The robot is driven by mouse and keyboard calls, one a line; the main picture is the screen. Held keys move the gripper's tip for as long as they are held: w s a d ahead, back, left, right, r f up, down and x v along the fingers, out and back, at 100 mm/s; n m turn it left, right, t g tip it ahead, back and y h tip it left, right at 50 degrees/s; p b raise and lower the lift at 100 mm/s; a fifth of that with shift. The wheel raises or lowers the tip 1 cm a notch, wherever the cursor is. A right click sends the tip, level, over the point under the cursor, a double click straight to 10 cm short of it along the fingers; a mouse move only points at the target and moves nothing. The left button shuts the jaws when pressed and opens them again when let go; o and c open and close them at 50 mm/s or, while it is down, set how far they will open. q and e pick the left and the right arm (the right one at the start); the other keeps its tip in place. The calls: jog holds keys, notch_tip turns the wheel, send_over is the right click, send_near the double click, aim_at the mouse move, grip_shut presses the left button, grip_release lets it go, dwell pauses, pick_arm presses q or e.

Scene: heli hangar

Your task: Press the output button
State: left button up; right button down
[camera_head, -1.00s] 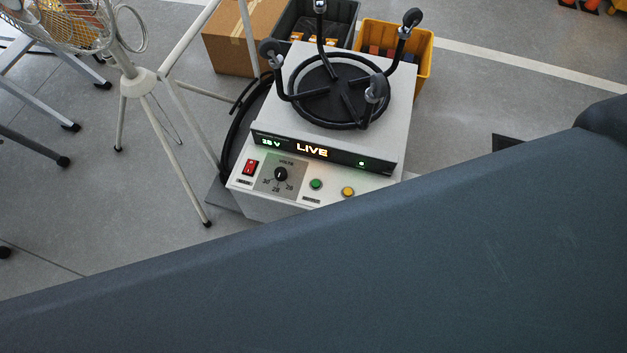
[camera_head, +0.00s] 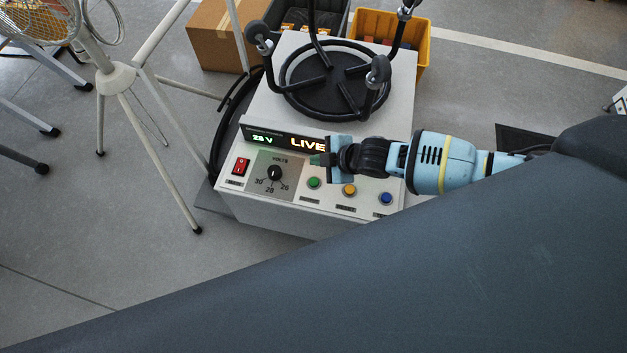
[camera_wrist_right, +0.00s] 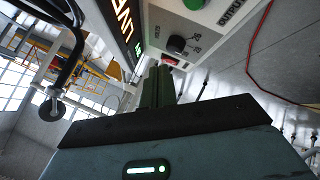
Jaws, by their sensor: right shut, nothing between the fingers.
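The white power unit (camera_head: 262,107) has a sloping front panel with green, yellow and blue buttons. Its display (camera_head: 284,141) reads 28 V and LIVE. The green button (camera_head: 314,183) sits right of the volts knob (camera_head: 275,173). In the right wrist view an OUTPUT label (camera_wrist_right: 232,12) shows beside a button, with the knob (camera_wrist_right: 176,44) below it. My right gripper (camera_head: 319,160) is shut and empty, pointing left, over the panel just above the green button in the picture; I cannot tell whether it touches anything. Its fingers also show in the wrist view (camera_wrist_right: 158,86). My left gripper is out of view.
A red rocker switch (camera_head: 240,166) sits left of the knob. A tripod fan (camera_head: 115,78) is at left. A cardboard box (camera_head: 217,38) and yellow bin (camera_head: 410,46) stand behind.

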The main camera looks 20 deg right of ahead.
aim_at(317, 183)
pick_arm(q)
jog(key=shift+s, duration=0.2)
